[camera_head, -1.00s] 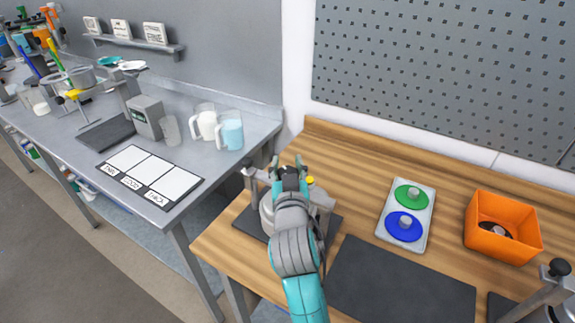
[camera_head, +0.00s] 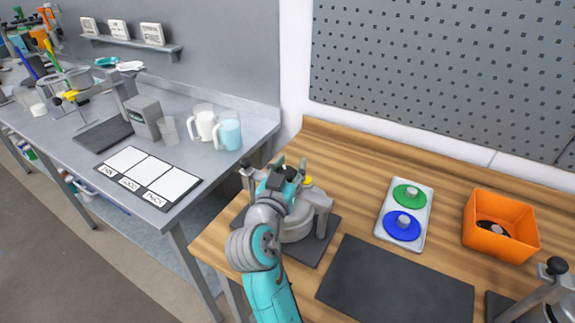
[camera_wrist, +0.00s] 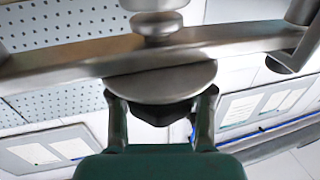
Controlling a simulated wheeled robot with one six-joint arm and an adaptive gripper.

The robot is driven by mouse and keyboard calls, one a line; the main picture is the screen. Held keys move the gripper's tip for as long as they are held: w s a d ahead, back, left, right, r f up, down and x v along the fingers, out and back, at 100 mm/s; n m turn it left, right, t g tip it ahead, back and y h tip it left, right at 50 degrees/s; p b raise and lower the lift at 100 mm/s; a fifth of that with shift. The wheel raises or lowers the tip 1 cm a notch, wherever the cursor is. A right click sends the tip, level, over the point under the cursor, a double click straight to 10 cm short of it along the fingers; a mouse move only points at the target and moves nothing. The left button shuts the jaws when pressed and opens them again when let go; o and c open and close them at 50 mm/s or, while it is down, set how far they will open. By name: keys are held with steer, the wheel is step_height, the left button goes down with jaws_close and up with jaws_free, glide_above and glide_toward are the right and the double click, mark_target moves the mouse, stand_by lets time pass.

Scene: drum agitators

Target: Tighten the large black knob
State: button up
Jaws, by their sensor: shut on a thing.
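The large black knob (camera_wrist: 163,110) shows in the wrist view, under a round metal disc (camera_wrist: 160,82) and a metal crossbar (camera_wrist: 240,42). My gripper (camera_wrist: 163,118) has one finger on each side of the knob and is shut on it. In the head view my gripper (camera_head: 289,172) is over the clamp frame of the drum agitator (camera_head: 318,200) on the wooden bench. There my gripper and arm hide the knob and part of the drum.
A tray (camera_head: 424,222) with a green and a blue disc lies to the right, then an orange bin (camera_head: 500,228) with a dark part inside. A bare dark mat (camera_head: 395,282) lies in front. Another clamp (camera_head: 545,295) stands at the lower right. A grey bench (camera_head: 205,180) is at left.

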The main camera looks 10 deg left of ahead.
mark_target(295, 171)
steer(key=m+g+h, duration=0.1)
steer(key=m+h, duration=0.1)
steer(key=h, duration=0.1)
steer(key=m+g+h, duration=0.1)
steer(key=m+h, duration=0.1)
steer(key=h, duration=0.1)
steer(key=d+m+g+h, duration=0.1)
steer(key=m+h, duration=0.1)
steer(key=h, duration=0.1)
steer(key=shift+s+g, duration=0.25)
steer(key=shift+g, duration=0.15)
steer(key=m+g+h, duration=0.3)
steer(key=g, duration=0.1)
steer(key=shift+s+d+r+m+h, duration=0.1)
steer(key=shift+s+d+m+h, duration=0.15)
steer(key=shift+m+h, duration=0.15)
steer(key=shift+s+d+m+g+h, duration=0.15)
steer(key=shift+m+g+h, duration=0.35)
steer(key=shift+m+g, duration=0.35)
steer(key=shift+s+a+m+g+h, duration=0.15)
steer(key=shift+m+g+h, duration=0.4)
steer(key=shift+g, duration=0.5)
steer(key=shift+d+g, duration=0.1)
steer(key=shift+g, duration=0.2)
steer(key=o, duration=1)
step_height(295, 171, up, 10)
steer(key=shift+f, duration=0.1)
